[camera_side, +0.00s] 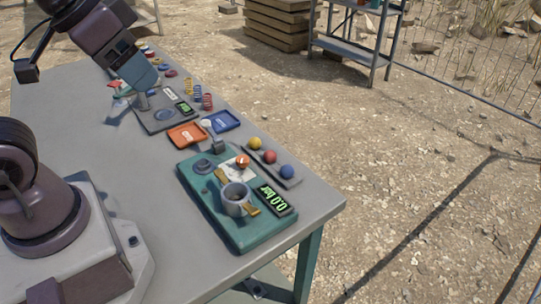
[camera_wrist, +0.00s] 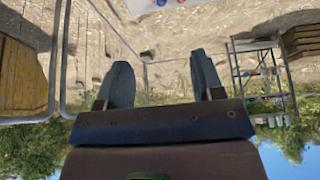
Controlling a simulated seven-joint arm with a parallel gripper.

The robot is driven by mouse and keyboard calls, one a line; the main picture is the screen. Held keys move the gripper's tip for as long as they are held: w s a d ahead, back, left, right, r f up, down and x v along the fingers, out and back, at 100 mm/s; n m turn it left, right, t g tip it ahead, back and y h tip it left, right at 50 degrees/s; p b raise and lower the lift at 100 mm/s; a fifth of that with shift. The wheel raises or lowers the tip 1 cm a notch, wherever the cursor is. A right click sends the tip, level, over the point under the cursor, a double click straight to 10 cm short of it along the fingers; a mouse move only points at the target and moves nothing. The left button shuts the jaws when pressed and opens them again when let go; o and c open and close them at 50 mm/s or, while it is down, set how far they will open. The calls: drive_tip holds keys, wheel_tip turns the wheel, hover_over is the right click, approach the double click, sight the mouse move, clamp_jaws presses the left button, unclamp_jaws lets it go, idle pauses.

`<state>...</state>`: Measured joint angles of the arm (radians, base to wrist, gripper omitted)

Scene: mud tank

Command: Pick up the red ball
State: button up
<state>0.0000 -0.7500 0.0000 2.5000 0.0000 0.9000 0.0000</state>
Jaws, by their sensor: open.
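My gripper (camera_side: 143,97) is above the far part of the table, well up and left of the balls. In the wrist view, my gripper (camera_wrist: 163,78) shows two fingers spread apart with nothing between them.
A teal unit (camera_side: 214,222) with a metal cup (camera_side: 236,198) and a green-lit display (camera_side: 272,198) stands beside the balls. Orange (camera_side: 186,135) and blue (camera_side: 222,121) trays lie farther back. The table's near left surface (camera_side: 125,150) is clear.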

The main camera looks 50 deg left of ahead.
drive_tip(key=n+g+y, duration=0.1)
drive_tip(key=n+g, duration=0.4)
drive_tip(key=n, duration=1.1)
approach(270, 152)
wheel_tip(270, 152, down, 5)
drive_tip(key=shift+a+r, duration=0.15)
drive_tip(key=shift+r, duration=0.1)
drive_tip(key=shift+w+a+f, duration=0.1)
drive_tip(key=shift+f, duration=0.9)
drive_tip(key=shift+w+a+f, duration=0.1)
drive_tip(key=shift+f, duration=0.9)
drive_tip(key=shift+w+a+f, duration=0.1)
drive_tip(key=shift+a+f, duration=0.05)
drive_tip(key=shift+f, duration=0.85)
drive_tip(key=c, duration=1)
